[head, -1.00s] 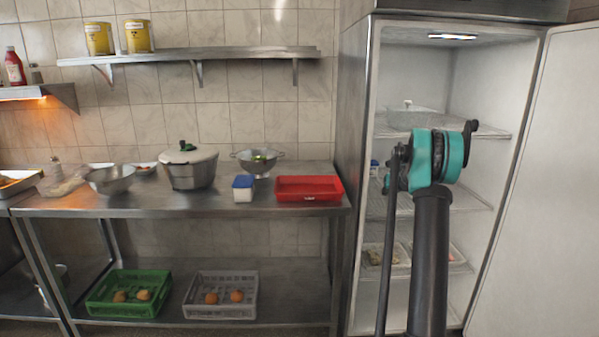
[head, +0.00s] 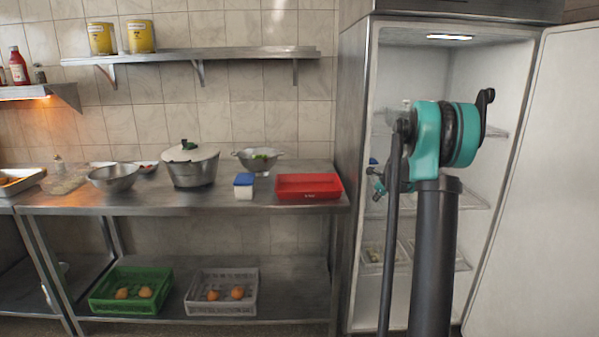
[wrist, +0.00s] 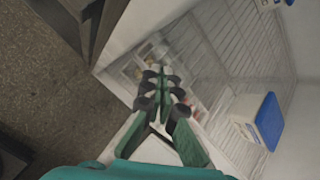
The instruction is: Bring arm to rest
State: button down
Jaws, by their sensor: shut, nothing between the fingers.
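My arm (head: 436,240) stands upright in front of the open fridge in the head view, folded at a teal joint. My gripper (wrist: 163,85) shows in the wrist view, with its green and black fingers closed together and nothing between them. In the head view it is mostly hidden behind my own arm. Below and beyond the fingertips in the wrist view are the fridge's wire shelves (wrist: 222,50) and blurred containers on a lower level. I cannot tell how far the fingers are from the shelves.
The fridge door (head: 545,180) stands open at the right. A blue-lidded white box (wrist: 268,120) is on a fridge shelf, right of my fingers. The steel table (head: 255,203) holds a red tray (head: 309,188), a pot (head: 190,168) and bowls. Floor (wrist: 50,120) shows at left.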

jog(key=s+a+f+n+g, duration=0.1)
jog(key=s+a+f+n, duration=0.2)
jog(key=s+n, duration=0.6)
jog(key=s+a+f+n+g, duration=0.1)
jog(key=s+a+f+n, duration=0.3)
jog(key=s, duration=2)
jog(key=s+a+f+n+g, duration=0.1)
jog(key=s+a+f+n, duration=0.2)
jog(key=s+n, duration=1.1)
jog(key=s+a, duration=0.3)
jog(key=shift+s+f+n+g+h, duration=0.15)
jog(key=shift+s+n+g+h, duration=0.15)
jog(key=shift+n+g, duration=0.1)
